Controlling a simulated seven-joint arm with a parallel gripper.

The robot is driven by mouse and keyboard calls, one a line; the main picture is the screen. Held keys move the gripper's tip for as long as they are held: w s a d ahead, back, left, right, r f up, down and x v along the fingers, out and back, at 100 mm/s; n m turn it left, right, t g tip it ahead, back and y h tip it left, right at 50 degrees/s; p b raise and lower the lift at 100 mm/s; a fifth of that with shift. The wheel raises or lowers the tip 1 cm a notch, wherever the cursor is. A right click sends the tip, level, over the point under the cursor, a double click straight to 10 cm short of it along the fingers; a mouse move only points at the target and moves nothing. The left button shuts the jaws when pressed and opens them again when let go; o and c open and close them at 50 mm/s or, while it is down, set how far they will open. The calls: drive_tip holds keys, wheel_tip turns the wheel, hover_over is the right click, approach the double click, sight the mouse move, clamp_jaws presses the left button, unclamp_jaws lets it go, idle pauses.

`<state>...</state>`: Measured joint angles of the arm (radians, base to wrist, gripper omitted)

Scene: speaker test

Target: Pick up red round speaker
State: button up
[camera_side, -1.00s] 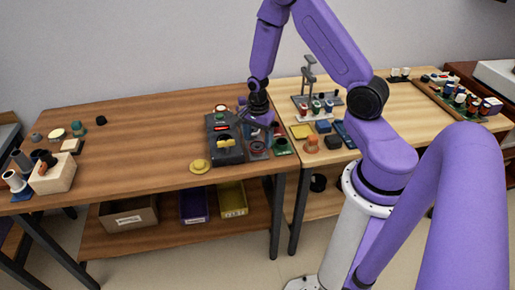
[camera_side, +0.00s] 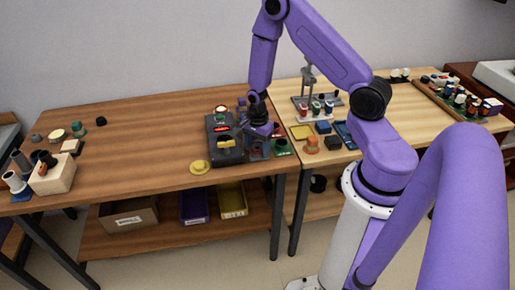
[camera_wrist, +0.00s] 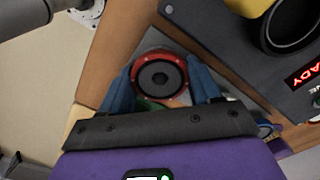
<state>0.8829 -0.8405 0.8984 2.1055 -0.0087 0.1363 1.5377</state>
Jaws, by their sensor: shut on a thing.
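The red round speaker (camera_wrist: 160,76) has a red rim and a dark cone, and in the wrist view it sits between my two blue fingers. My gripper (camera_wrist: 161,84) is shut on it, one finger at each side. In the side view my gripper (camera_side: 258,137) is low over the right end of the brown table, just right of the dark test box. There the arm and gripper hide the speaker. I cannot tell whether the speaker touches the surface below it.
The dark test box (camera_side: 225,146) stands close on the left, with a yellow-rimmed piece on top and a lit red display (camera_wrist: 306,74). A yellow round piece (camera_side: 200,167) lies in front of it. A green piece (camera_side: 282,147) is close on the right. The table's middle is clear.

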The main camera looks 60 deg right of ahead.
drive_tip(key=shift+r, duration=0.15)
wheel_tip(320, 180, up, 9)
drive_tip(key=shift+r, duration=0.1)
wheel_tip(320, 180, up, 3)
hover_over(224, 136)
drive_tip(key=s+a, duration=0.2)
drive_tip(key=shift+w+d+f, duration=0.1)
drive_tip(key=shift+f, duration=1.65)
drive_tip(key=shift+w+d+f, duration=0.1)
drive_tip(key=shift+f, duration=1.65)
drive_tip(key=shift+a+f, duration=0.1)
drive_tip(key=shift+f, duration=1.15)
